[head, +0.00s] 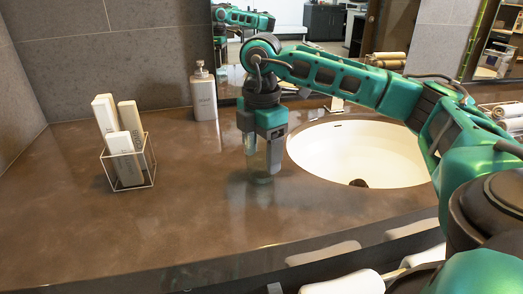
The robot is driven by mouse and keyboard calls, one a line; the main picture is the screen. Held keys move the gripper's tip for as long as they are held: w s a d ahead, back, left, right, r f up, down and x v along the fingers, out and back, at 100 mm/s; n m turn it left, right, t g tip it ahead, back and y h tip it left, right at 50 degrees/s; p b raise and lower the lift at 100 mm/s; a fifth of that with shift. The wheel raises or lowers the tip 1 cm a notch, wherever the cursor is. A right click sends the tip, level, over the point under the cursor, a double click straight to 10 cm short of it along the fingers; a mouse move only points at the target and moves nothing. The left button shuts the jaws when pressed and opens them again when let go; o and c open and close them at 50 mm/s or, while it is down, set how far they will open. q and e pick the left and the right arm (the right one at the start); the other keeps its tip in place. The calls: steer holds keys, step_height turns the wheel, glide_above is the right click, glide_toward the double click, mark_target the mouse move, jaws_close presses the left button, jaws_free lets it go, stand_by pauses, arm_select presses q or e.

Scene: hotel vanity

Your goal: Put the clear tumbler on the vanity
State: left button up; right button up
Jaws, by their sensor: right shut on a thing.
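My right gripper (263,155) reaches in from the right and points down over the brown vanity top (190,220), just left of the sink. It is shut on the clear tumbler (262,179), which shows faintly at and below the fingertips. The tumbler looks upright and close to the counter; I cannot tell whether its base touches. The fingers hide part of it. My left gripper is not in view.
A white sink (350,150) lies right of the gripper. A soap dispenser (203,93) stands behind, near the mirror. Rolled towels (510,115) lie far right. The counter between holder and gripper is clear.

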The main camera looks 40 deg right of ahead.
steer(key=o, duration=1.2)
steer(key=shift+f, duration=0.1)
steer(key=shift+c, duration=0.2)
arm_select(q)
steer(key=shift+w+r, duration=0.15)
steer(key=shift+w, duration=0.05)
arm_select(e)
steer(key=shift+r, duration=0.4)
arm_select(q)
steer(key=p, duration=0.1)
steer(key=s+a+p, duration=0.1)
steer(key=p, duration=0.1)
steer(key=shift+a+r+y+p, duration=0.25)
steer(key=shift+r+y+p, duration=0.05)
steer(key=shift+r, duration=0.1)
arm_select(e)
step_height(320, 180, up, 12)
steer(key=shift+f, duration=0.25)
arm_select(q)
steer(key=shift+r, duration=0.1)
